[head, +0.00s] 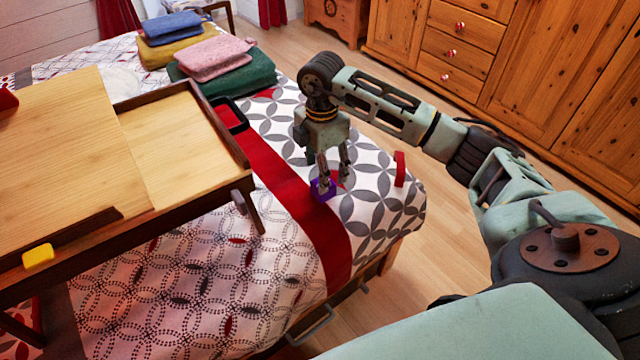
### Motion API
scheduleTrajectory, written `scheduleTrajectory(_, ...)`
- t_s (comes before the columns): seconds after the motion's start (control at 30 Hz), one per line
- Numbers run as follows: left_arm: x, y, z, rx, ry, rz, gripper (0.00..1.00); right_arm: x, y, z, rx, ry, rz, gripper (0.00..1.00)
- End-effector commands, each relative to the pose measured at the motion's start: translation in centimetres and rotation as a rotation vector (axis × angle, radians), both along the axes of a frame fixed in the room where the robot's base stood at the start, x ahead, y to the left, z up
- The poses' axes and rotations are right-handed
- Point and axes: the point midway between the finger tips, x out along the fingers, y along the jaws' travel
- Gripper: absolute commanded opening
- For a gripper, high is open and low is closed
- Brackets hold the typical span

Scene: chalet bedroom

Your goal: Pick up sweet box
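A small purple box (316,193), which looks like the sweet box, sits on the patterned bedspread near the bed's right edge. My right gripper (334,186) points down at it from above. Its two fingers are spread apart; one overlaps the box in the picture and the other is just right of it. The fingers hide part of the box, and I cannot tell whether they touch it. My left gripper is not in view.
A wooden bed tray table (165,132) with a small yellow item (38,255) stands on the left. Folded textiles (224,75) lie behind. A red object (400,169) stands right of the box. Wooden cabinets (540,55) line the back; floor (440,240) shows beside the bed.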

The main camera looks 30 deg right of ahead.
Motion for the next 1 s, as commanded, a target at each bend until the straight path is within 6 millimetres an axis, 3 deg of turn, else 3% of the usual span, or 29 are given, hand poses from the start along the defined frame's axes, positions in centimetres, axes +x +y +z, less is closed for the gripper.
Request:
scheduleTrajectory(0.33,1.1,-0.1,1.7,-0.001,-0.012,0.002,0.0,-0.6,-0.2,-4.8,0.001,0.002,-0.001,0.61)
scheduleTrajectory(0.67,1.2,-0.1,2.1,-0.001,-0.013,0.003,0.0,-0.6,-0.2,-5.6,0.0,-0.001,0.0,0.61)
scheduleTrajectory(1.0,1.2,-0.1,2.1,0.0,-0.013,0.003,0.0,-0.6,-0.2,-5.5,0.001,-0.001,0.0,0.32)
